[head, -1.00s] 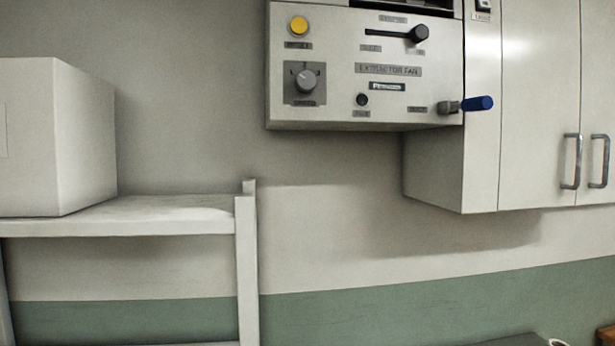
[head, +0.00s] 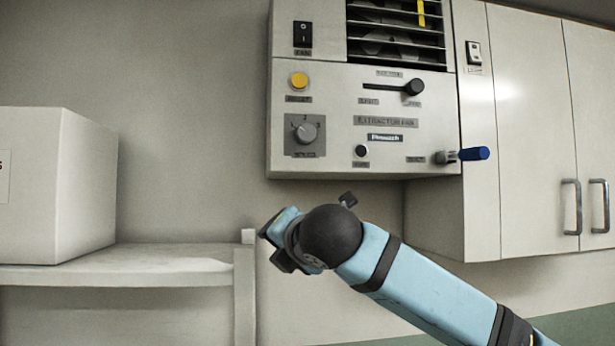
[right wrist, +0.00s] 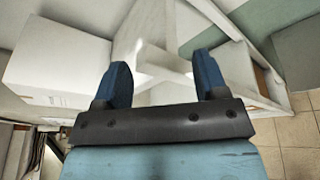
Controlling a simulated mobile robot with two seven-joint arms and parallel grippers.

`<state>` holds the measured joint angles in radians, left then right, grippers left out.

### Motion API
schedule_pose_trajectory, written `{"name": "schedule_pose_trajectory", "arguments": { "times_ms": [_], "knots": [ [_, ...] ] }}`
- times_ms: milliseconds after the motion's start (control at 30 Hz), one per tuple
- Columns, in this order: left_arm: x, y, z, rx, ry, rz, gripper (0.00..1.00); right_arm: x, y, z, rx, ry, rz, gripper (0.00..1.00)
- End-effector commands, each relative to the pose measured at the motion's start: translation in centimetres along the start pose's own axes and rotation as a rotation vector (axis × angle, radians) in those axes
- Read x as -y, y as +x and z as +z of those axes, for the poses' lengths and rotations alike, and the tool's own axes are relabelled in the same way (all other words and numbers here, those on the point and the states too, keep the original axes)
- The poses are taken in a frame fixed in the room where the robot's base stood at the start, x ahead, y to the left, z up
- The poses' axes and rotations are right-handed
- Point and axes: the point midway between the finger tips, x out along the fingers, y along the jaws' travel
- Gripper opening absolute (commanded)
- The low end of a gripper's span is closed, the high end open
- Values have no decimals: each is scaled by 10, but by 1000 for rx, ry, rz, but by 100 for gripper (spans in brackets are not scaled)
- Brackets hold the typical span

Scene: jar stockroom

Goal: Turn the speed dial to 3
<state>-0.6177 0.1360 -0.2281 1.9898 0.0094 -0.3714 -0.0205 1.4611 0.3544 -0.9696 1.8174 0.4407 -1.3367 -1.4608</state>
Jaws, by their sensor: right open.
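The grey speed dial (head: 307,132) sits on a square dark plate at the lower left of the extractor fan panel (head: 330,165). Small numbers ring it; its exact setting is too small to read. My right arm reaches in from the lower right in the head view, its wrist below the panel and apart from the dial. In the head view its fingers are mostly hidden behind the wrist. In the right wrist view my right gripper (right wrist: 160,88) is open and empty, its two blue fingers apart. My left gripper does not show.
The panel also bears a yellow button (head: 299,80), a black slider knob (head: 413,87), a black switch (head: 303,34) and a blue-handled crank (head: 474,154). A white box (head: 85,185) stands on a shelf (head: 130,268) at left. A cupboard (head: 530,130) adjoins at right.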

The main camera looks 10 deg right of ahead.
Motion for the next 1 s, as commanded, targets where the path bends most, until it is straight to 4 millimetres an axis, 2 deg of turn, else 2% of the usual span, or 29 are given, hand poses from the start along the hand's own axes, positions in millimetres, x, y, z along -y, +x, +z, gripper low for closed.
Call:
{"name": "schedule_pose_trajectory", "arguments": {
  "times_ms": [33,100,300,400,533,633,767,1000],
  "knots": [
    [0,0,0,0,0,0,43,-19,-15,22,44,-77,-6,66],
    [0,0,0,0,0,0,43,-39,-33,46,97,-181,-29,66],
    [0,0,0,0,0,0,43,-86,-89,105,234,-423,-113,66],
    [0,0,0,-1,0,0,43,-101,-111,124,283,-499,-151,66],
    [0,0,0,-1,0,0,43,-110,-127,137,313,-550,-182,66],
    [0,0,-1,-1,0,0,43,-112,-128,141,320,-562,-190,66],
    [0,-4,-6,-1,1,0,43,-112,-114,147,318,-562,-191,66],
    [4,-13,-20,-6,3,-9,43,-108,-68,165,318,-560,-191,66]
  ]
}}
